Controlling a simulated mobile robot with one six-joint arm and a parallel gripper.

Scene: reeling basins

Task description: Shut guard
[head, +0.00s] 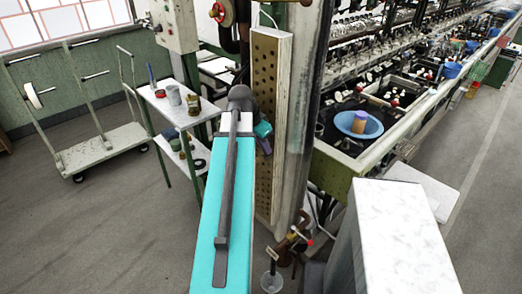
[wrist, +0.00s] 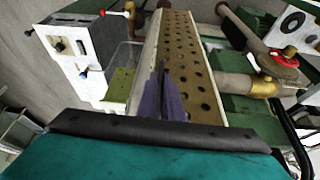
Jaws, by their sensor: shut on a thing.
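The guard looks to be the upright tan panel with rows of dark holes and a pale frame (head: 268,75). It stands at the middle of the head view, against the near side of a grey post. In the wrist view the guard (wrist: 188,60) runs away from me, its pale edge facing the jaws. My gripper (head: 263,139) is at the guard's left edge in the head view. In the wrist view my gripper's purple fingers (wrist: 163,85) are shut on that edge. The contact is partly hidden, and I cannot tell how far open the guard stands.
A small table (head: 174,110) with cups stands left, beside a cart (head: 102,147). A control box (head: 174,26) is behind. A white-topped block (head: 400,240) and the basin row with a blue basin (head: 358,125) are right. Grey floor (head: 110,240) is clear front left.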

